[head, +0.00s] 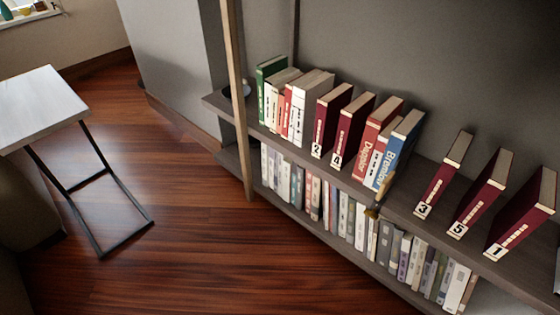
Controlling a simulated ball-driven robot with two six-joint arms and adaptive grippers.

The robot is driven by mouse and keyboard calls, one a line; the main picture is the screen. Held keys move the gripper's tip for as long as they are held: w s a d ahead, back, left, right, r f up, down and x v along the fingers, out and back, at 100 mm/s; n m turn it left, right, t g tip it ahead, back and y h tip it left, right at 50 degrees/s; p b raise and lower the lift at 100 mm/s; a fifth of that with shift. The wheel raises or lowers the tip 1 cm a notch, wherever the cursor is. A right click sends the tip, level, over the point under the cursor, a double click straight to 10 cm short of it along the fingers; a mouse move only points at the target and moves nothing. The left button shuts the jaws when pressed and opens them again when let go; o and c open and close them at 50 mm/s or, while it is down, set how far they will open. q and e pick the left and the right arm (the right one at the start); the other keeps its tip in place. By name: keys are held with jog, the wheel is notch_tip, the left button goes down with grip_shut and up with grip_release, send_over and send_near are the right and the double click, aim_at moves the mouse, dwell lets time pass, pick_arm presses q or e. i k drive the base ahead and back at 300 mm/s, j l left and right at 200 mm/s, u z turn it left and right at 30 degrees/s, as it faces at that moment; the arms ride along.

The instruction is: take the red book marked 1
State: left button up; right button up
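The red book marked 1 (522,214) stands upright on the upper shelf (398,206) at the far right of the head view. Its spine faces out, with the number 1 on a white label near the bottom. The red book marked 5 (482,196) and the red book marked 3 (444,177) stand apart to its left. Further left, the red books marked 4 (352,131) and 2 (330,121) stand near other books. Neither of my grippers is in view.
A white-topped side table (38,108) with a black metal frame stands at the left. A wooden shelf post (238,100) rises at the shelf's left part. The lower shelf holds a row of books (345,218). The wood floor (215,255) before the shelf is clear.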

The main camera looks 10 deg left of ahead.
aim_at(536, 201)
jog(key=z, duration=1.25)
